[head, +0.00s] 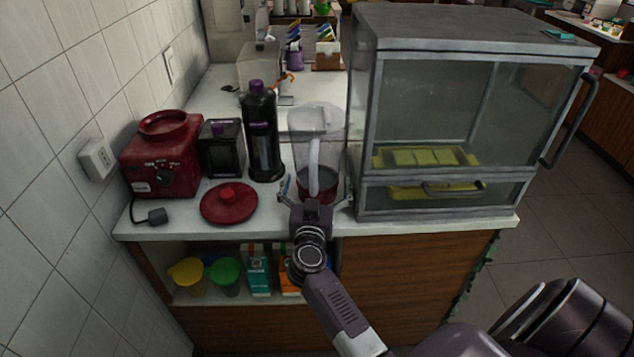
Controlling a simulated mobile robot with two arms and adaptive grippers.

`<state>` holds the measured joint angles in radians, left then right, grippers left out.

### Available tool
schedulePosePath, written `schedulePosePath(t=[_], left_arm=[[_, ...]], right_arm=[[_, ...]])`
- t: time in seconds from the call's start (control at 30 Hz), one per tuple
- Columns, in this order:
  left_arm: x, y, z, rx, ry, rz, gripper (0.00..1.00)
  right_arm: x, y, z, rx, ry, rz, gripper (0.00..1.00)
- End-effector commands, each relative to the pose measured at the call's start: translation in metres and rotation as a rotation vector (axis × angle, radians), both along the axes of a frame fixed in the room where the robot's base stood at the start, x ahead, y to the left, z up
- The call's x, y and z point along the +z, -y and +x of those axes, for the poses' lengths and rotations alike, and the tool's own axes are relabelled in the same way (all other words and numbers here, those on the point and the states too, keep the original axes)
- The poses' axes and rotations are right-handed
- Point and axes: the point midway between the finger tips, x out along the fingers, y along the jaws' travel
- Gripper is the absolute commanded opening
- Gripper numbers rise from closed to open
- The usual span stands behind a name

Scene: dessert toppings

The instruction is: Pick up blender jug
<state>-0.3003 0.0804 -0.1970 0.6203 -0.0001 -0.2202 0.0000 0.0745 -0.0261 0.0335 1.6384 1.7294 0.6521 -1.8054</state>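The blender jug (329,130) stands upright on the white counter, left of the glass cabinet. It is clear, with a pale upright handle (314,165) facing me and a dark red lower part. My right gripper (316,192) is at the counter's front edge, directly in front of the jug. Its fingers are spread wide, one on each side of the lower handle. Whether they touch the jug cannot be told. The gripper hides part of the jug's bottom. My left gripper is not in view.
The red blender base (160,165), red lid (229,203), dark box (221,150) and black bottle (262,135) stand left of the jug. The glass cabinet (450,110) stands close on the right. Cups (226,274) and cartons (259,270) sit on the shelf below.

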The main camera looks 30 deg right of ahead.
Motion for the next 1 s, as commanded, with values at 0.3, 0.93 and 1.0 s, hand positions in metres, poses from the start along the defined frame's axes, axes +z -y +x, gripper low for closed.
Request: schedulePosePath(t=[0.3,0.93,1.0], left_arm=[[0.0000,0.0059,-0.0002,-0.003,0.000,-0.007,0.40],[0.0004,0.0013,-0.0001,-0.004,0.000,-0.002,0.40],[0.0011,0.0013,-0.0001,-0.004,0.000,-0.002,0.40]], right_arm=[[0.0000,-0.0002,-0.0004,0.000,0.000,0.000,0.71],[0.0042,-0.0004,0.0003,0.001,0.007,-0.003,0.24],[0.0053,-0.0004,0.0003,0.001,0.007,-0.003,0.24]])
